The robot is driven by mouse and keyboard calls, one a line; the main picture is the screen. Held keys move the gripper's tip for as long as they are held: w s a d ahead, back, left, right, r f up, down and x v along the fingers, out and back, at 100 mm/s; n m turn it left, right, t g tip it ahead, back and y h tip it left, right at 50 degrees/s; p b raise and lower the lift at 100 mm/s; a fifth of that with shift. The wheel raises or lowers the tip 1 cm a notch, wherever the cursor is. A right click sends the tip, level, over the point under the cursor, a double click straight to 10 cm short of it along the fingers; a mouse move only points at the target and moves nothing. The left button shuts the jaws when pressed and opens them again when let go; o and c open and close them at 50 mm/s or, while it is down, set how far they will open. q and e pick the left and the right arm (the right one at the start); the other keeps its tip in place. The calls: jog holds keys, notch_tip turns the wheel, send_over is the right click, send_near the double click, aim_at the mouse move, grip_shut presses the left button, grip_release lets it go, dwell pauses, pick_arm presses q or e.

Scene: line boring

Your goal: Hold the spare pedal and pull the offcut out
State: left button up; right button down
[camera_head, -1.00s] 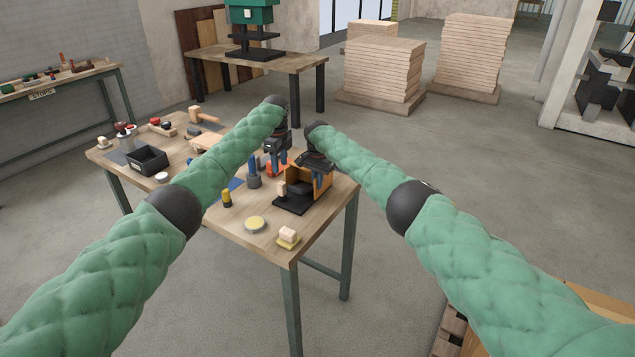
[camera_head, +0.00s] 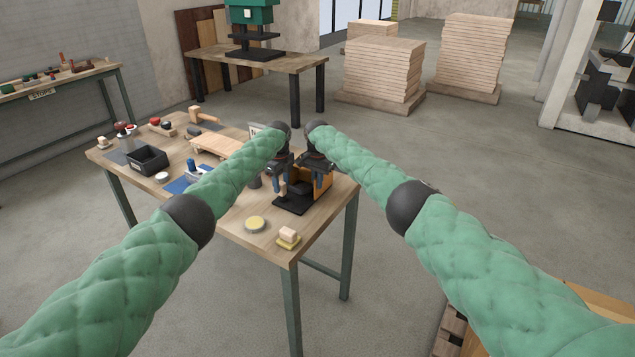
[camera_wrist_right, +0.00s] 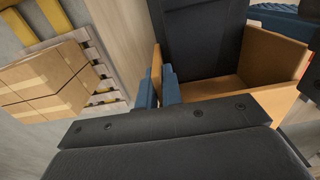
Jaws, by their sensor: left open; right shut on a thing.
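The spare pedal (camera_head: 293,205) stands near the bench's right end, a black base and plate inside a tan wooden guard. In the right wrist view its black plate (camera_wrist_right: 197,35) and guard show close up. My right gripper (camera_head: 318,183) is shut on the guard's wall; its blue fingers (camera_wrist_right: 158,88) sit on either side of the tan panel. The offcut (camera_head: 283,190), a small pale block, is at the pedal's left side, partly hidden by my left gripper (camera_head: 280,186). That gripper is open, with its fingers down at the offcut; I cannot tell whether they touch it.
A round yellow tin (camera_head: 255,224) and a pale block on a yellow pad (camera_head: 288,237) lie towards the bench's near corner. A black bin (camera_head: 147,160), a blue mat (camera_head: 177,186), a wooden board (camera_head: 213,147) and a mallet (camera_head: 203,116) lie further left.

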pick_arm(q)
jog(key=shift+f, duration=0.65)
grip_shut()
jog(key=shift+r, duration=1.05)
jog(key=shift+r, duration=2.85)
